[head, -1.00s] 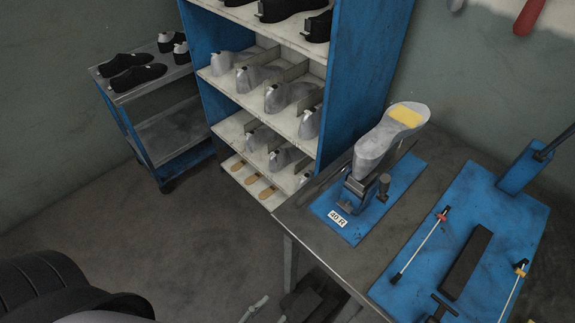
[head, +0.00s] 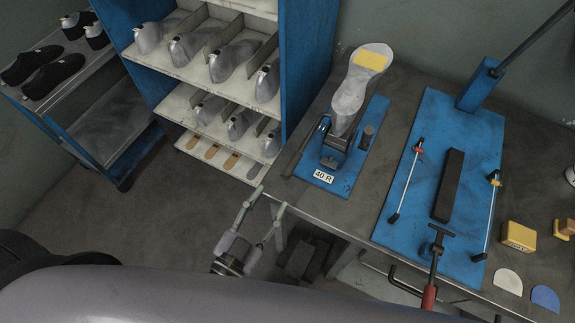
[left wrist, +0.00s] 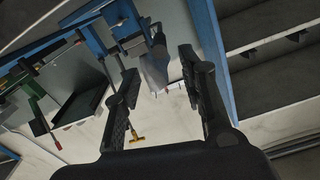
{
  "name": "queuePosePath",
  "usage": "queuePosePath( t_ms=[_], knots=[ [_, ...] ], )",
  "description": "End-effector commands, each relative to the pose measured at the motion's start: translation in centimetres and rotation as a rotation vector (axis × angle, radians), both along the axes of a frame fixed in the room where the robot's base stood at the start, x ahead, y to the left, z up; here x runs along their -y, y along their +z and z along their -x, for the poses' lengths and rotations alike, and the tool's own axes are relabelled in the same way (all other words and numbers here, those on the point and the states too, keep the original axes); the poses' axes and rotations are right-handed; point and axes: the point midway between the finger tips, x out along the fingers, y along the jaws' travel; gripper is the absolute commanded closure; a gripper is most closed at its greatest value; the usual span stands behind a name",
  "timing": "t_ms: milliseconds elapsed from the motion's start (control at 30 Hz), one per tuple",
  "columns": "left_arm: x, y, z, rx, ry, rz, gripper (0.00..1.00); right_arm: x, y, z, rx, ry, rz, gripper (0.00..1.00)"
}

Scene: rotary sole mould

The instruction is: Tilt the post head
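The post (head: 335,150) stands on a blue base plate (head: 345,185) labelled "40 R" on the workbench. Its head carries a grey shoe last (head: 352,98), sole up, with a yellow patch near the far end. My left gripper (head: 267,203) is open and empty, at the bench's front edge, to the lower left of the post and apart from it. In the left wrist view, the open fingers (left wrist: 158,63) frame the bench area, with the grey last (left wrist: 154,72) seen beyond them. My right gripper is in neither current view.
A blue fixture plate (head: 425,190) with a black bar, rods and a lever post lies right of the post. Yellow blocks (head: 518,236) and coloured pads are farther right. A blue shelf rack (head: 305,60) of lasts stands behind left; a shoe cart (head: 110,120) is left of it.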

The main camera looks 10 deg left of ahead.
Motion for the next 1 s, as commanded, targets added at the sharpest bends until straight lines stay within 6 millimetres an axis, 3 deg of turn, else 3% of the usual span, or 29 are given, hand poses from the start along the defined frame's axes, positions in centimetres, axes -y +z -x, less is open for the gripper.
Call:
queuePosePath(
  t_ms=[200,433,600,900,1000],
  knots=[
    [1.5,0.4,-4.4,0.004,0.0,0.001,0.62,-0.4,1.4,0.0,0.001,0.002,-0.005,0.56],
    [2.5,0.2,-7.8,0.002,0.001,0.001,0.62,-1.4,2.2,-0.1,0.001,0.001,-0.017,0.56],
    [2.9,0.0,-8.9,-0.001,0.0,0.001,0.62,-1.7,2.4,-0.2,0.004,0.002,-0.02,0.56],
    [3.0,0.0,-9.1,-0.001,0.0,0.0,0.62,-1.3,2.3,-0.2,0.005,0.002,-0.015,0.56],
    [2.9,0.0,-9.0,-0.001,0.0,0.0,0.68,-1.0,2.4,-0.3,0.004,0.003,-0.013,0.56]
  ],
)
